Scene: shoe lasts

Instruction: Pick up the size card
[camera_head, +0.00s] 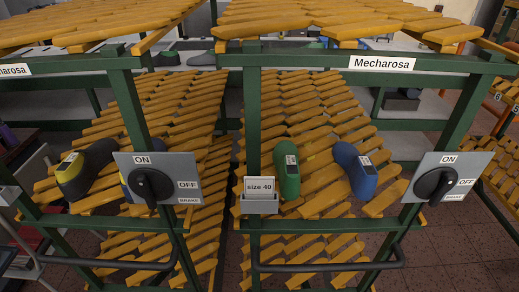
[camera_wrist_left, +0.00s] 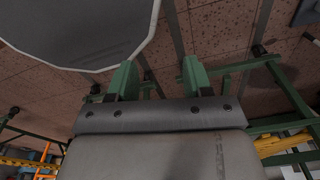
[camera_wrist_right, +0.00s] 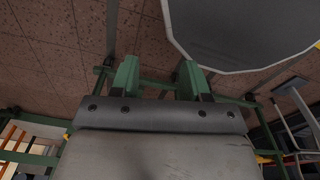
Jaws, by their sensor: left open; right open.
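The size card (camera_head: 260,187) is a white card printed "size 40". It stands upright in a small grey holder (camera_head: 259,206) on the green post of the middle rack. Neither gripper shows in the head view. In the left wrist view my left gripper (camera_wrist_left: 158,72) has its two green fingers apart with nothing between them. In the right wrist view my right gripper (camera_wrist_right: 158,72) also has its green fingers apart and empty. The card shows in neither wrist view, so its distance from the grippers cannot be told.
A green shoe last (camera_head: 287,170) and a blue one (camera_head: 354,170) lie on the yellow slats right of the card. A black-and-yellow last (camera_head: 86,168) lies left. Brake switch panels (camera_head: 186,172) (camera_head: 447,163) flank the card. A black handle bar (camera_head: 330,267) runs below.

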